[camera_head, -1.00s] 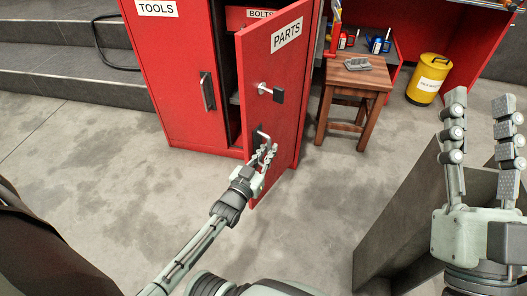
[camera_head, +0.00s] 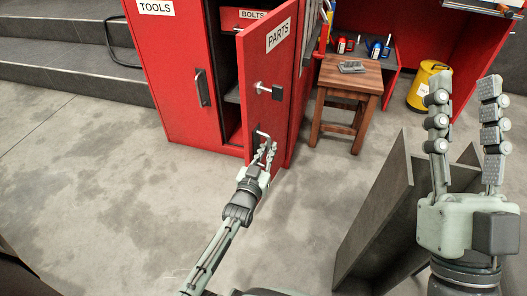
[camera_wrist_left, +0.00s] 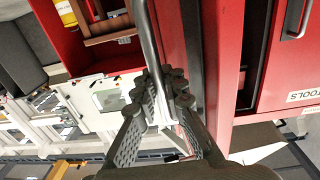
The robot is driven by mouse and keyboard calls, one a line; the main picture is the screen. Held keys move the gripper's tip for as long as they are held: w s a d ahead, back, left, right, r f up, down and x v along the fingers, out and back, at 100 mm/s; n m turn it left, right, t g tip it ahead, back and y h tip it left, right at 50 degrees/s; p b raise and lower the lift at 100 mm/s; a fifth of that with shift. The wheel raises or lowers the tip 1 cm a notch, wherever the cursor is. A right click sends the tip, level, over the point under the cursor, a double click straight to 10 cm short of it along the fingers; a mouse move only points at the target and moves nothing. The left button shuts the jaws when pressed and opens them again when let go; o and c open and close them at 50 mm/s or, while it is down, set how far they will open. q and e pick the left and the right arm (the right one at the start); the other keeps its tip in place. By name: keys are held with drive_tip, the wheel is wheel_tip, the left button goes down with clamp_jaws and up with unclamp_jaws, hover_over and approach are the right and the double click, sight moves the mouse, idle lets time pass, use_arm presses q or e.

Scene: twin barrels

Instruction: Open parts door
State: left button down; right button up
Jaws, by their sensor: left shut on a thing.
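The red parts door (camera_head: 262,75), labelled PARTS, stands ajar on the red cabinet, with a dark gap at its left edge. My left gripper (camera_head: 266,152) is shut on the handle. In the left wrist view the handle's bar (camera_wrist_left: 146,40) runs down between my left gripper's fingertips (camera_wrist_left: 158,88). My right gripper (camera_head: 464,88) is open and empty, at the right of the head view, well away from the door.
The closed TOOLS door (camera_head: 170,75) is left of the gap, where a BOLTS drawer (camera_head: 243,19) shows. A wooden stool (camera_head: 347,80) stands right of the parts door, with a yellow canister (camera_head: 424,85) beyond. Floor left is clear.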

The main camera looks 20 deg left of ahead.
use_arm(q)
drive_tip(key=shift+w+d, duration=0.1)
drive_tip(key=shift+d, duration=0.05)
idle(0.4)
drive_tip(key=c, duration=1.9)
unclamp_jaws()
